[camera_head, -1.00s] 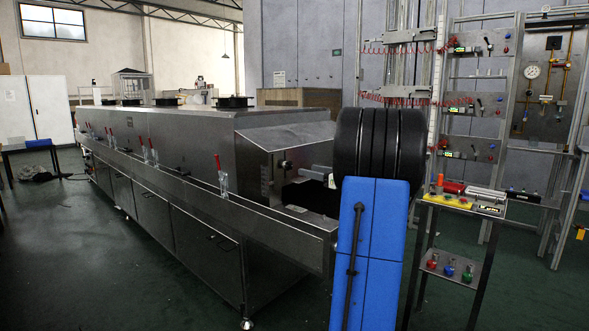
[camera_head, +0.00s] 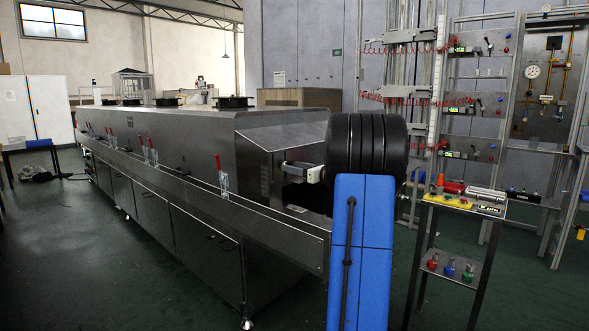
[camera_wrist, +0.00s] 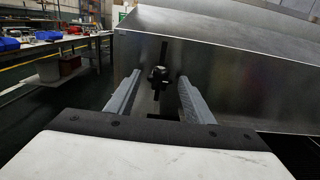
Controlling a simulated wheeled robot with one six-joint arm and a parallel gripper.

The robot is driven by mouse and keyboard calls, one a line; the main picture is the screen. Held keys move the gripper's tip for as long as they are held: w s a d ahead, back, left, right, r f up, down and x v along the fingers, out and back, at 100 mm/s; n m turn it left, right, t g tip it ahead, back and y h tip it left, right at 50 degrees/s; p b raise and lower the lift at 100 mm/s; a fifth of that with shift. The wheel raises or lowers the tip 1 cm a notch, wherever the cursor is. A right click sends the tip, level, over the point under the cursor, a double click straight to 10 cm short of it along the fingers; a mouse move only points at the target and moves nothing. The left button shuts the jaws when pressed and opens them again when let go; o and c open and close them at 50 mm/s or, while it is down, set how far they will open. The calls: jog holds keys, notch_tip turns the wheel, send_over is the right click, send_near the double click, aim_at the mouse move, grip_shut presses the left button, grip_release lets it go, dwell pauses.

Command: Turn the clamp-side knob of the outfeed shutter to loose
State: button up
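The tunnel dryer (camera_head: 205,140) is a long steel machine. At its right end, in the head view, a sloped hood (camera_head: 285,133) overhangs the outfeed opening. In the wrist view a black knob (camera_wrist: 158,74) stands on a steel face beside a dark vertical slot (camera_wrist: 164,50). I cannot tell from any marking whether it is the clamp-side knob, or how tight it is. My gripper (camera_wrist: 159,77) is open, its two grey fingers apart with the knob showing between them. No contact is visible. In the head view my gripper (camera_head: 287,164) is at the outfeed end, under the hood.
The sloped steel hood (camera_wrist: 215,40) overhangs the knob's face in the wrist view. A bench with blue bins (camera_wrist: 48,36) is far left there. A tool stand (camera_head: 465,200) is right of my arm in the head view. Red-handled clamps (camera_head: 219,172) line the dryer's side.

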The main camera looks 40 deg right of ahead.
jog(key=c, duration=0.8)
jog(key=shift+n, duration=0.5)
jog(key=n, duration=1.9)
jog(key=shift+f+n, duration=0.1)
jog(key=shift+n, duration=0.5)
jog(key=o, duration=1.1)
jog(key=shift+c, duration=0.2)
